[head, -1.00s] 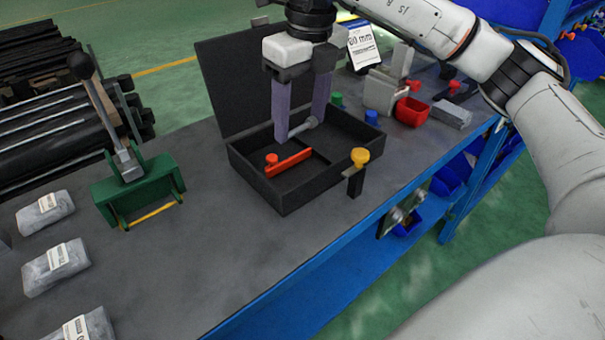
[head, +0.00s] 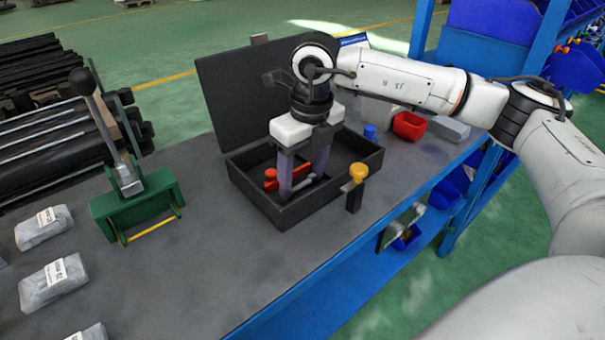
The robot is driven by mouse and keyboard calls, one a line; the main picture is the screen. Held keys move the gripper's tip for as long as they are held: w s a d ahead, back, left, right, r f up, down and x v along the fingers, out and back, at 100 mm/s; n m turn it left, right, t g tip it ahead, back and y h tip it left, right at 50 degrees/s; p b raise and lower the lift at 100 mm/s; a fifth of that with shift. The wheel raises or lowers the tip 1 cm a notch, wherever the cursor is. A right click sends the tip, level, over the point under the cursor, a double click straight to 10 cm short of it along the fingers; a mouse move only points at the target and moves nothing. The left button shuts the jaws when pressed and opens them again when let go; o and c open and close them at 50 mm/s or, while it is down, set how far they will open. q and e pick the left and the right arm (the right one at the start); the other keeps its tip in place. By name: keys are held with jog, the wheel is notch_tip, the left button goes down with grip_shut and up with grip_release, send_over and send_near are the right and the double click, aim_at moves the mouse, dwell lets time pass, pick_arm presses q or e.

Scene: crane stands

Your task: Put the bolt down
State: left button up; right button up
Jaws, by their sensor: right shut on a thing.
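My right gripper (head: 303,186) points down inside the open black case (head: 283,215) on the workbench. It is shut on the grey bolt (head: 305,182), which lies across between the purple-grey fingertips, low in the case. The fingers hide part of the bolt, and I cannot tell whether it touches the case floor. My left gripper is out of view.
The case lid (head: 235,95) stands open behind. A yellow-knobbed black clamp (head: 356,186) is at the case's front right edge. A green lever device (head: 135,203) and grey packages (head: 52,283) are on the left. A red bin (head: 408,126) and a blue cup (head: 370,131) are behind right.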

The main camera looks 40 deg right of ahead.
jog(key=shift+f, duration=0.15)
jog(key=o, duration=1.1)
notch_tip(320, 180, up, 12)
jog(key=s, duration=0.1)
jog(key=shift+s, duration=0.25)
jog(key=shift+d, duration=0.1)
